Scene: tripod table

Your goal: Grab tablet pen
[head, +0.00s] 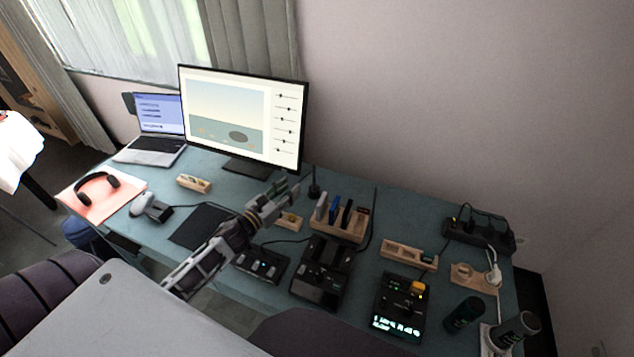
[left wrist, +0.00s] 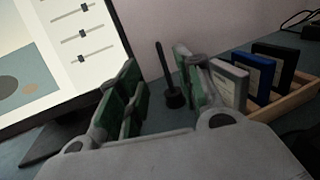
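The tablet pen (head: 314,178) is thin and black and stands upright in a small round black holder (head: 314,192) behind the desk's middle, right of the monitor's foot. In the left wrist view the pen (left wrist: 162,62) and its holder (left wrist: 175,98) show between my left gripper's fingers, farther off. My left gripper (head: 286,190) is over the desk, left of the pen and apart from it. In the left wrist view my left gripper (left wrist: 160,95) has its green-padded fingers spread with nothing between them. My right gripper is not in view.
A wooden rack (head: 341,228) with upright cartridges stands right of the pen. The monitor (head: 240,120) rises to the left. Black devices (head: 322,270) and a dark mat (head: 200,226) lie nearer on the desk. A wooden tray (head: 408,254) is farther right.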

